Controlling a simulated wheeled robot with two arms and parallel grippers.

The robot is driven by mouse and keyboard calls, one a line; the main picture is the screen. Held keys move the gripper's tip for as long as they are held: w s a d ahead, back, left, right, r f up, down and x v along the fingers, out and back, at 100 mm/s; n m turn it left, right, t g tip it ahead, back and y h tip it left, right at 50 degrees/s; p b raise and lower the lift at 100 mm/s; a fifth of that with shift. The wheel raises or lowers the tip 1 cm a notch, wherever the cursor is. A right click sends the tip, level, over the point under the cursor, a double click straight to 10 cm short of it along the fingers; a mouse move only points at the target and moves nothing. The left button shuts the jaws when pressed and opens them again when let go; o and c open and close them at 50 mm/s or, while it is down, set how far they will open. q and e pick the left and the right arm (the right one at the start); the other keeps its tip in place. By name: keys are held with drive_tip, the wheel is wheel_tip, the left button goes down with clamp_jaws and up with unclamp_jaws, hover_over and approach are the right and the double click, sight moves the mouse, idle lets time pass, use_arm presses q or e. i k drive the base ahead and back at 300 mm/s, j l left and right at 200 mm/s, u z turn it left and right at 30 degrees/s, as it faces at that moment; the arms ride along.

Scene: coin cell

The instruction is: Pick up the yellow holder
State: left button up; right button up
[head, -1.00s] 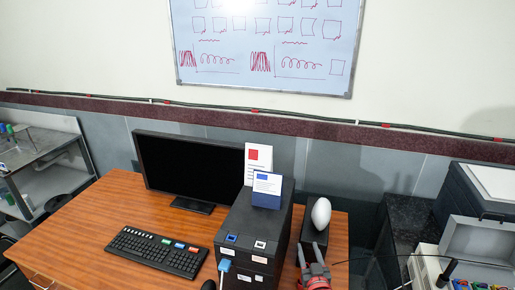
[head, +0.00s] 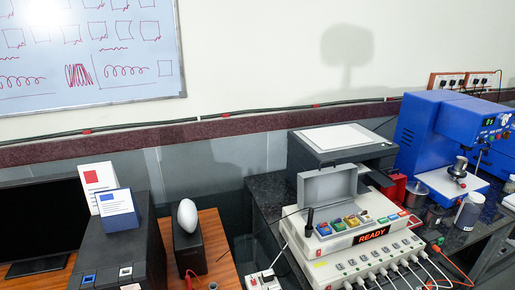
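Several small coloured holders sit in a row in the open light-grey case on the white tester at the right of the head view. One near the middle of the row looks yellow (head: 351,220), with green and blue ones close by. They are small, so their exact colours and shapes are hard to tell. The case's raised lid (head: 328,187) stands behind the row. Neither of my grippers shows in the view.
The white tester (head: 335,270) has a red READY display and several cables in front. A dark box (head: 340,148) stands behind it, and a blue machine (head: 430,135) at the right. A black tower (head: 120,255) and white egg-shaped object (head: 187,215) are at the left.

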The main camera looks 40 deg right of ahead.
sight(352, 223)
drive_tip(key=l+z, duration=0.1)
drive_tip(key=z, duration=0.65)
drive_tip(key=i+l+z, duration=0.1)
drive_tip(key=z, duration=0.7)
drive_tip(key=i+l, duration=0.05)
